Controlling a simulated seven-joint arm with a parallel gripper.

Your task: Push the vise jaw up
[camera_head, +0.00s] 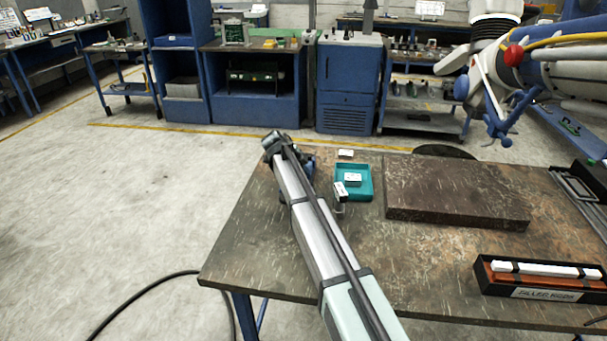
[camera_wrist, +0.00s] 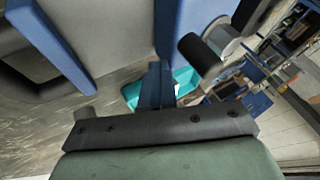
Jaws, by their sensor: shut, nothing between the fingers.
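The vise is mostly hidden behind my arm in the head view; a blue part (camera_head: 309,160) shows just right of the arm at the table's left end. In the wrist view, large blue vise parts (camera_wrist: 190,18) and a grey surface between them fill the top and left. I cannot tell which part is the jaw. A grey cylinder with a black end (camera_wrist: 218,42) is at upper right. My gripper (camera_wrist: 155,68) is shut and empty, its blue-grey fingers pointing up in the picture, close below the blue part. Whether they touch it is unclear.
A teal tray (camera_head: 364,193) holding a small white-topped block lies right of my arm; its teal also shows behind the fingers. A small block (camera_head: 340,190) stands at its left edge.

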